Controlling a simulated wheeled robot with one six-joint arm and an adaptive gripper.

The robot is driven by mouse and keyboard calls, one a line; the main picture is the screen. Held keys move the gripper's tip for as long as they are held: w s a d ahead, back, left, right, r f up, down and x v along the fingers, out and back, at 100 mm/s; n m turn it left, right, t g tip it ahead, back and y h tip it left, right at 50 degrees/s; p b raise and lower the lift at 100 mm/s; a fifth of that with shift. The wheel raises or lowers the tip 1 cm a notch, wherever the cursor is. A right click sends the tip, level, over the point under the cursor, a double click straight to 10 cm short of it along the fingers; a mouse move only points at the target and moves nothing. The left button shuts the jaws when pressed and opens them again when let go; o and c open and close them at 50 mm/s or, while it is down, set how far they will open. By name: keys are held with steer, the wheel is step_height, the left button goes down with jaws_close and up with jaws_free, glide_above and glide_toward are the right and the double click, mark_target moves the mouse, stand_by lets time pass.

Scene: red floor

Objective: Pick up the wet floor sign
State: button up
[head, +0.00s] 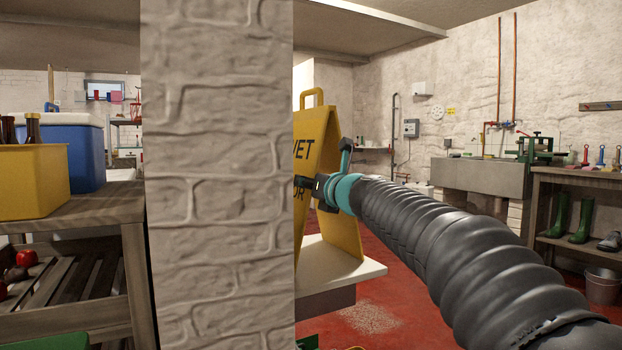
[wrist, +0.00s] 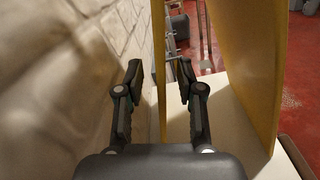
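The yellow wet floor sign (head: 315,130) stands upright and spread on a white-topped surface (head: 345,262). In the head view its left part is hidden behind a brick pillar, and my gripper (head: 318,187) covers part of its lettering. In the wrist view the sign (wrist: 240,70) shows as two panels: a thin edge-on one at the middle and a broad one at the right. My gripper (wrist: 159,72) is open, its fingers on either side of the thin panel, with visible gaps to both.
The brick pillar (head: 217,180) stands close left of the sign; its wall (wrist: 70,75) runs close beside my left finger. A wooden table (head: 80,212) with a yellow box (head: 35,182) and blue cooler (head: 84,150) is at left. Red floor (head: 385,325) lies open at right.

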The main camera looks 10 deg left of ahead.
steer(key=shift+f+p+x, duration=0.2)
steer(key=shift+p+x, duration=0.2)
steer(key=shift+x, duration=2.25)
jaws_close()
steer(key=shift+r, duration=0.15)
